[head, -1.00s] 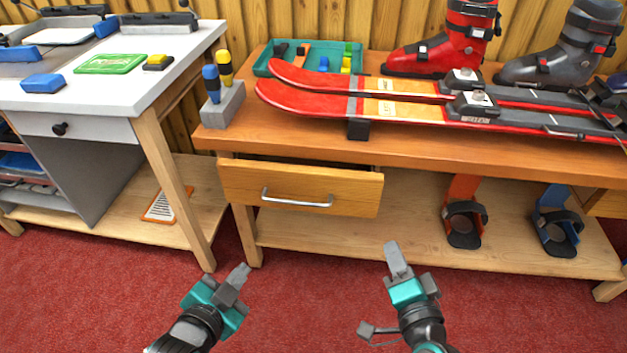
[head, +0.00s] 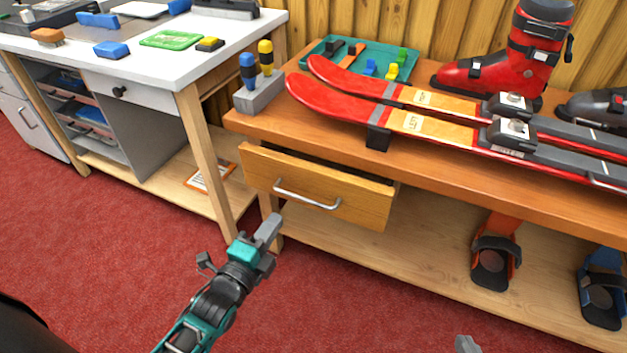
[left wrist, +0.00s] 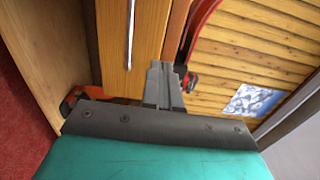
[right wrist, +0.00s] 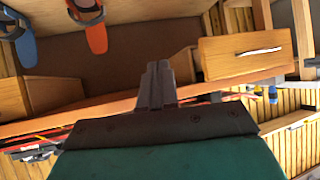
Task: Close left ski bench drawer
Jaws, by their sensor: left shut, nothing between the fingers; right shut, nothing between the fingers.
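The left ski bench drawer (head: 345,198) is wooden with a metal bar handle (head: 308,194). It is pulled partway out under the left end of the ski bench (head: 440,160). My left gripper (head: 268,230) is shut and empty, just in front of and below the drawer's left part, apart from it in the head view. The drawer front also shows in the left wrist view (left wrist: 115,50), beyond the fingers. My right gripper (head: 467,343) is shut and empty, with only its tip at the bottom edge of the head view. The drawer also shows in the right wrist view (right wrist: 240,58).
Red skis (head: 400,120), a teal tray (head: 385,58) and a red boot (head: 510,65) are on the bench top. A white-topped workbench (head: 190,65) stands close on the left. Red carpet in front is clear.

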